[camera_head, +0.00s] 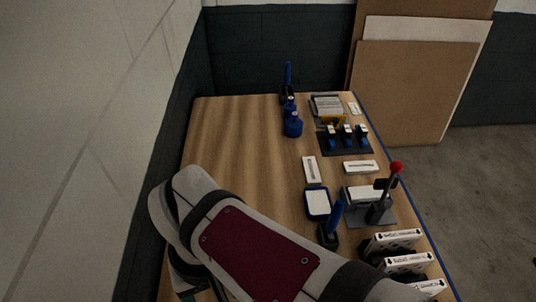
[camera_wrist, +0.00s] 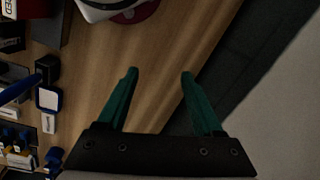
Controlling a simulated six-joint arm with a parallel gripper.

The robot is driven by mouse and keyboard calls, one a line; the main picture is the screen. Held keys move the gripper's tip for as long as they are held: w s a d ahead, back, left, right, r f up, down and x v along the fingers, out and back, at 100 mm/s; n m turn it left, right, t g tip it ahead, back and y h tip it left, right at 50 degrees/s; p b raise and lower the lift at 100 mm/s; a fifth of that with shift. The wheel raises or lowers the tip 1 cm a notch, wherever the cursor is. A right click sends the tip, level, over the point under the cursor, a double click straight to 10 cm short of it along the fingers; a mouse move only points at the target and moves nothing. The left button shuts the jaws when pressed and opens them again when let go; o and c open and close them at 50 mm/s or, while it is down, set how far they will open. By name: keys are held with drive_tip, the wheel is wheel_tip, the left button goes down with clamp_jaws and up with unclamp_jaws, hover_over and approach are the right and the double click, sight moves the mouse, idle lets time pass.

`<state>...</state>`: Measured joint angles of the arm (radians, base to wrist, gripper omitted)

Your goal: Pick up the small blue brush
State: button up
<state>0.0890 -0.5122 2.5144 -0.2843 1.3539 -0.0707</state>
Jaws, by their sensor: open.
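Two blue upright handles stand in black holders, and I cannot tell for sure which is the small blue brush. The nearer blue handle (camera_head: 336,215) rises from a small black holder (camera_head: 327,236) beside my arm. This blue handle also shows at the left edge of the wrist view (camera_wrist: 14,91), next to its black holder (camera_wrist: 47,68). The farther, thinner blue handle (camera_head: 288,73) stands in a black holder (camera_head: 287,95) at the table's far end. Bristles are not visible. My gripper (camera_wrist: 159,73) has green fingers spread apart, empty over bare wood; my arm hides it in the head view.
A blue-rimmed white tray (camera_head: 317,203), a red-knobbed lever press (camera_head: 381,203) and several white boxed filters (camera_head: 392,243) crowd the table's right side. Blue bottles (camera_head: 293,125) and a rack of blue clips (camera_head: 346,140) stand farther back. The table's left side (camera_head: 225,140) is clear, beside a wall.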

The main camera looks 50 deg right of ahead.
drive_tip(key=w+d+r+h, duration=0.1)
drive_tip(key=w+d+h, duration=0.15)
drive_tip(key=d, duration=0.65)
wheel_tip(320, 180, up, 3)
drive_tip(key=m+y, duration=0.1)
drive_tip(key=m, duration=1.1)
hover_over(336, 214)
drive_tip(key=shift+m+y, duration=0.25)
drive_tip(key=shift+m, duration=0.25)
drive_tip(key=f, duration=1)
drive_tip(key=d+f, duration=0.1)
drive_tip(key=f, duration=0.4)
drive_tip(key=shift+w+f, duration=0.15)
drive_tip(key=shift+d, duration=0.1)
clamp_jaws()
